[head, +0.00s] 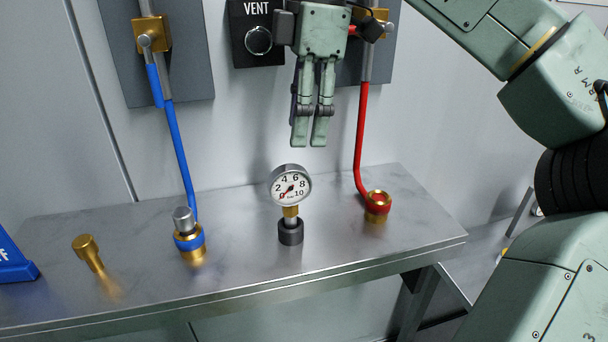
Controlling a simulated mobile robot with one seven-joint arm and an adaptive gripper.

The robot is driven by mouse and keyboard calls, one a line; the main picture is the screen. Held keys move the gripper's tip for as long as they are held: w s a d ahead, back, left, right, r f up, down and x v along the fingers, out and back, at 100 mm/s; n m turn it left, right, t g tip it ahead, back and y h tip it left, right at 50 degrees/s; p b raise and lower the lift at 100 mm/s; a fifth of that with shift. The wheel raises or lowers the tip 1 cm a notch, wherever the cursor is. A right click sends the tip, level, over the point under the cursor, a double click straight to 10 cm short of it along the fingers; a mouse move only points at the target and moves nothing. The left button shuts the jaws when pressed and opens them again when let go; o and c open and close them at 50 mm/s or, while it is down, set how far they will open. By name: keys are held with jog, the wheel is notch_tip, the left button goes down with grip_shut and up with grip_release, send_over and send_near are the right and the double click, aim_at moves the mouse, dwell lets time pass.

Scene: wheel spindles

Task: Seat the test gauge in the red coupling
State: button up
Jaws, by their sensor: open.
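The test gauge (291,187) has a round white dial with a red mark near zero and a brass stem. It stands upright in a black holder (290,232) on the metal shelf. The red coupling (377,206) is a brass fitting with a red ring, to the right of the gauge; its top looks open and empty. A red hose (361,140) runs down to it from the wall. My gripper (309,144) points down above the gauge, apart from it. Its fingers are close together with a narrow gap, and nothing shows between them.
The blue coupling (190,240) with a grey plug stands left of the gauge, fed by a blue hose (178,140). A brass fitting (89,255) and a blue sign (14,263) are farther left. The VENT panel (257,40) is behind my gripper. The shelf (340,252) is clear in front.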

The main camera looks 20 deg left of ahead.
aim_at(289, 185)
jog(key=f, duration=0.3)
jog(key=f+b, duration=0.1)
jog(key=f, duration=0.1)
jog(key=shift+s+a+f, duration=0.2)
jog(key=shift+s+a, duration=0.15)
jog(key=shift+a, duration=0.05)
jog(key=shift+s+a+f, duration=0.15)
jog(key=shift+s+f, duration=0.05)
jog(key=shift+f, duration=0.65)
jog(key=shift+s+a+f, duration=0.1)
jog(key=shift+s+f, duration=0.05)
jog(key=shift+f, duration=0.65)
jog(key=shift+s+a+f, duration=0.15)
jog(key=shift+s+f, duration=0.05)
jog(key=shift+f, duration=0.65)
jog(key=shift+c, duration=0.5)
grip_shut()
